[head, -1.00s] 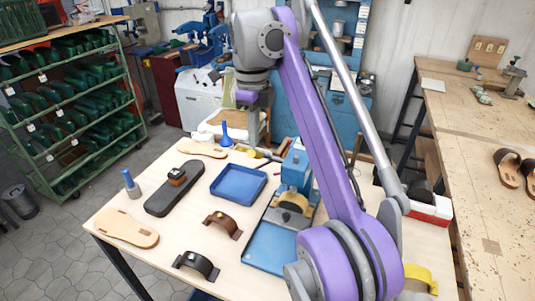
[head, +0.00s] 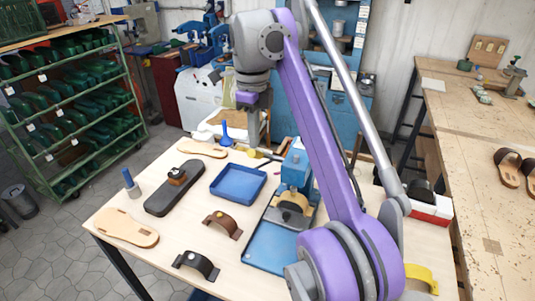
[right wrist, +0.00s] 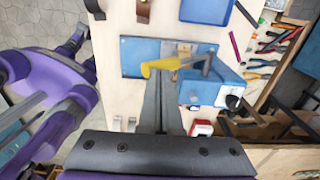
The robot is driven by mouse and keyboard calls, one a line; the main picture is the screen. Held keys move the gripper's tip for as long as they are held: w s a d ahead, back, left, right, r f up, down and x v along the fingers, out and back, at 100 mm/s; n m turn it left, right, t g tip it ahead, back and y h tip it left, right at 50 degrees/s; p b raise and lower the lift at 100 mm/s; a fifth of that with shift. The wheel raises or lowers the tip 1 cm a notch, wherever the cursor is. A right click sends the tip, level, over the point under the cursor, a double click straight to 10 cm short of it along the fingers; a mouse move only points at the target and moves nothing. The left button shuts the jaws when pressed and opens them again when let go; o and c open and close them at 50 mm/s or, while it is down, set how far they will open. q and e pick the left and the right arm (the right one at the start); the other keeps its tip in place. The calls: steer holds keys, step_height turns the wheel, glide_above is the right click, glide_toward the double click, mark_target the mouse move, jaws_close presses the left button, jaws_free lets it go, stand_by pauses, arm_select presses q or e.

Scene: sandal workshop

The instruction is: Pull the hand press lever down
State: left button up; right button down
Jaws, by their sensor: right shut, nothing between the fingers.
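The blue hand press (head: 296,172) stands on the work table with its blue base plate (head: 268,248) in front. Its lever has a yellow grip, seen in the head view (head: 254,154) and the right wrist view (right wrist: 172,63), where a grey bar joins it to the press. My right gripper (head: 253,143) points down at the yellow grip. In the right wrist view its fingers (right wrist: 159,78) are shut with nothing between them, and their tips are at the grip; I cannot tell whether they touch it.
A red and white box (head: 430,208) is at right. My right arm crosses above the table.

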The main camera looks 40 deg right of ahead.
mark_target(255, 152)
arm_select(q)
steer(key=shift+s+f+b, duration=0.3)
steer(key=shift+f+b, duration=0.25)
steer(key=shift+f, duration=0.25)
steer(key=shift+s+f+b, duration=0.25)
steer(key=shift+f+b, duration=0.3)
steer(key=shift+f, duration=0.2)
arm_select(e)
steer(key=shift+s+f, duration=0.1)
steer(key=shift+f, duration=2.15)
